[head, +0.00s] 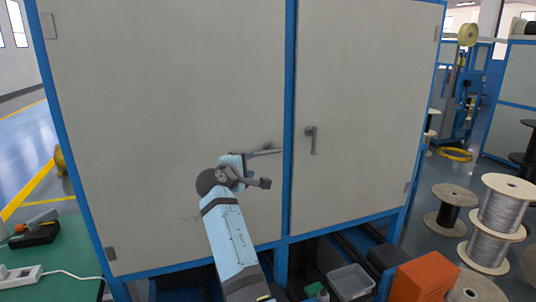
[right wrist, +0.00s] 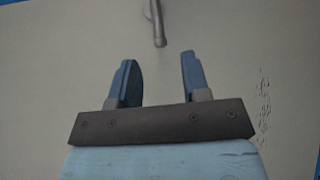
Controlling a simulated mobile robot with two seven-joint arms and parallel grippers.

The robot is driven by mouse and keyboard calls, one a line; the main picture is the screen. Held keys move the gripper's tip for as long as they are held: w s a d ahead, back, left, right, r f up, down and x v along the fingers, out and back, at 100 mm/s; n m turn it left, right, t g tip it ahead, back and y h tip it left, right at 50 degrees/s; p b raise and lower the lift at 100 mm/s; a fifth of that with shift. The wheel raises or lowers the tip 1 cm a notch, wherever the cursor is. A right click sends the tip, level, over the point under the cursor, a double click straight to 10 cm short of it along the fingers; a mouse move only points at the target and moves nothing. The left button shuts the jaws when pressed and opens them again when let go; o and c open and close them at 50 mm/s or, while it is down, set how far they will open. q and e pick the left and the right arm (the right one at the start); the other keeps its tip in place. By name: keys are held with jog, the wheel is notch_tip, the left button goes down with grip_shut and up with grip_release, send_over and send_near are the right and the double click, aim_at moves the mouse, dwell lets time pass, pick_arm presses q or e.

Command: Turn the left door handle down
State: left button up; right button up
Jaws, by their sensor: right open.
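The left door (head: 150,110) of the grey cabinet is closed. Its grey lever handle (head: 266,151) lies about level near the door's right edge, with its free end pointing left. My right gripper (head: 238,160) is just left of that end, close to the door. In the right wrist view the handle (right wrist: 157,24) shows at the top, its end beyond the fingertips and between their lines. There my right gripper (right wrist: 158,62) is open with nothing between the fingers. Whether a finger touches the handle cannot be told. My left gripper is not in view.
The right door (head: 365,110) is closed and its handle (head: 311,141) hangs down. A blue post (head: 289,110) divides the doors. Below are a grey bin (head: 350,281) and an orange box (head: 425,277). Wire spools (head: 490,235) stand at right, a green table (head: 60,262) at left.

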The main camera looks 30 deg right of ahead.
aim_at(266, 153)
jog(key=x, duration=0.4)
jog(key=p+x, duration=0.1)
jog(key=x, duration=0.3)
jog(key=p+x, duration=0.1)
jog(key=x, duration=0.3)
jog(key=shift+w+d+r, duration=0.2)
jog(key=shift+d+r, duration=0.1)
jog(key=shift+d, duration=0.05)
jog(key=shift+w+d+f, duration=0.15)
jog(key=shift+w+d, duration=0.1)
jog(key=shift+d, duration=0.15)
grip_shut()
